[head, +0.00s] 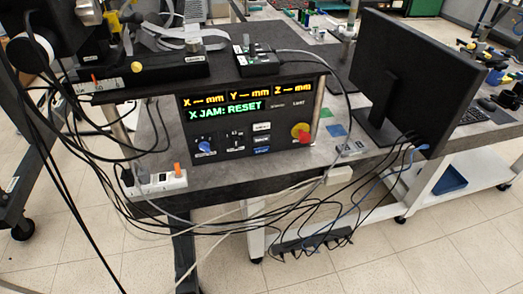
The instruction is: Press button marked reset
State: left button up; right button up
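A black control panel (225,148) stands upright under a dark shelf on the bench in the head view. Its display (228,110) shows yellow X, Y and Z mm fields with dashes and green text "X JAM: RESET". Right of the panel's middle is a column of small buttons: a white one (262,127) at the top, another pale one (262,139) below it, and a blue one (262,150) at the bottom. Their labels are too small to read, so I cannot tell which is marked reset. Neither of my grippers is in view.
A blue knob (204,145) and a red mushroom button (304,137) flank the buttons. A black monitor (408,85) stands to the right. A power strip (160,184) sits at the front left. Loose cables hang at the left and in front of the bench.

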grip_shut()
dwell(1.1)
